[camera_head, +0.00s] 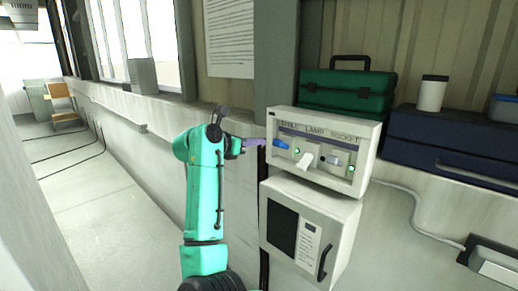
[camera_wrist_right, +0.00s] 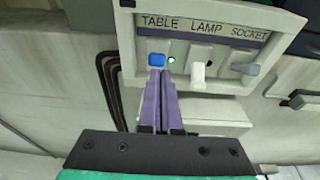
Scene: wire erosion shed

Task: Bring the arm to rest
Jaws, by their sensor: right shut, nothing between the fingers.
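My right arm (camera_head: 205,190) is teal and stands bent in front of the wall. My right gripper (camera_head: 254,142) has purple fingers, shut and empty, pointing at the left side of a white switch panel (camera_head: 364,150). In the right wrist view the shut fingertips (camera_wrist_right: 161,73) appear just below the blue switch (camera_wrist_right: 156,60) under the word TABLE; I cannot tell whether they touch it. A green light (camera_wrist_right: 171,59) glows beside that switch. My left gripper is not in view.
The panel also has a white lever (camera_wrist_right: 198,76) under LAMP and a grey switch (camera_wrist_right: 245,69) under SOCKET. A white cabinet (camera_head: 345,215) hangs below.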

